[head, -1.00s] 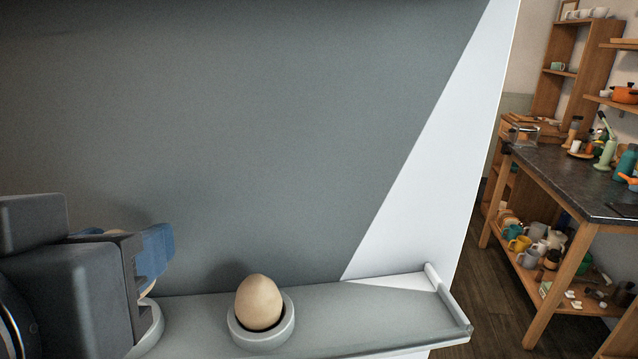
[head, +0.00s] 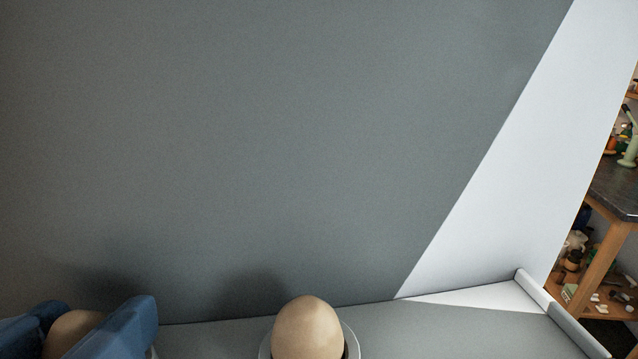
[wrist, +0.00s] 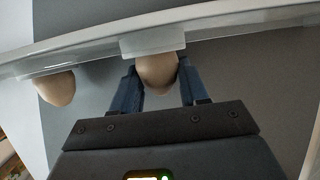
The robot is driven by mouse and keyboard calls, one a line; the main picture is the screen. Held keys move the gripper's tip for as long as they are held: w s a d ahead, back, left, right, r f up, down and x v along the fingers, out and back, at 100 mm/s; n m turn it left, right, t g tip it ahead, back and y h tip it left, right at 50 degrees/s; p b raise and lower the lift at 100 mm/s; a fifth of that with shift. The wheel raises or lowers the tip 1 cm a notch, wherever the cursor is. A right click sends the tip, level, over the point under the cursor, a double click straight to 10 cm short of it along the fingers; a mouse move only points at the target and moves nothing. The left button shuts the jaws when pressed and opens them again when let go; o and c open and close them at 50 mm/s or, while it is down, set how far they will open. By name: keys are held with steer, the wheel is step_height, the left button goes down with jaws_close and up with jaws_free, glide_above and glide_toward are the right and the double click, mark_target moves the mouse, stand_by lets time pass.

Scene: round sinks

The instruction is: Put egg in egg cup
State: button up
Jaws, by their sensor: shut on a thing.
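My gripper (head: 84,322) is at the lower left of the head view, its blue fingers on either side of a tan egg (head: 72,333). It is shut on this egg. The wrist view also shows the held egg (wrist: 157,73) between the fingers, its end meeting or overlapping a pale egg cup (wrist: 152,44) on the shelf. I cannot tell whether it is fully seated. A second egg (head: 308,328) stands upright in another pale egg cup (head: 353,346), to the right of my gripper. In the wrist view, this second egg (wrist: 56,88) is at the left.
The cups are on a narrow pale shelf (head: 440,325) with a raised end at the right. A grey wall or panel (head: 300,150) stands close behind it. The shelf right of the second egg is clear. A wooden table (head: 612,190) with several items stands far right.

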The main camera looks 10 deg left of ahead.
steer(key=shift+f, duration=0.1)
steer(key=shift+o, duration=1)
steer(key=shift+f, duration=0.1)
steer(key=o, duration=0.5)
steer(key=shift+r, duration=0.25)
steer(key=shift+b+v, duration=3.5)
steer(key=shift+v, duration=2.5)
